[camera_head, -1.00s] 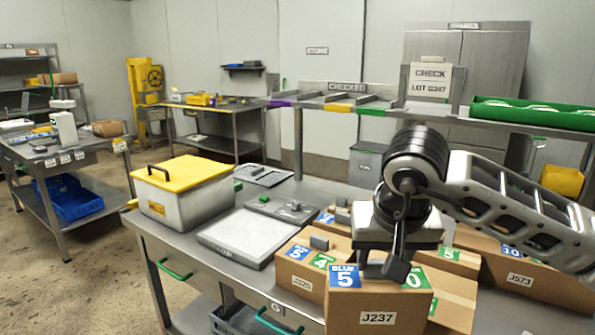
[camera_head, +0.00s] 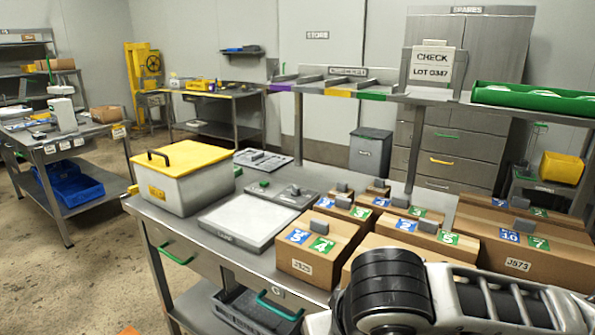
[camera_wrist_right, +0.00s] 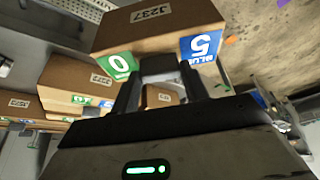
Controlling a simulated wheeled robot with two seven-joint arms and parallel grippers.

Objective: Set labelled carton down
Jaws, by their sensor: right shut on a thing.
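The labelled carton (camera_wrist_right: 160,30) is brown, marked J237, with a green 0 label and a blue 5 label. In the right wrist view it hangs at the fingertips of my right gripper (camera_wrist_right: 161,75), which is shut on the grey grip block on its top. In the head view my right arm covers the bottom right, and its gripper and the held carton do not show. Whether the carton touches any surface cannot be told. My left gripper is in neither view.
Several similar cartons, among them one with blue and green labels (camera_head: 318,245) and J573 (camera_head: 525,257), crowd the right of the steel bench (camera_head: 190,222). A pale plate (camera_head: 247,222) and a yellow-lidded box (camera_head: 187,178) stand left. A dark crate (camera_head: 245,312) sits below.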

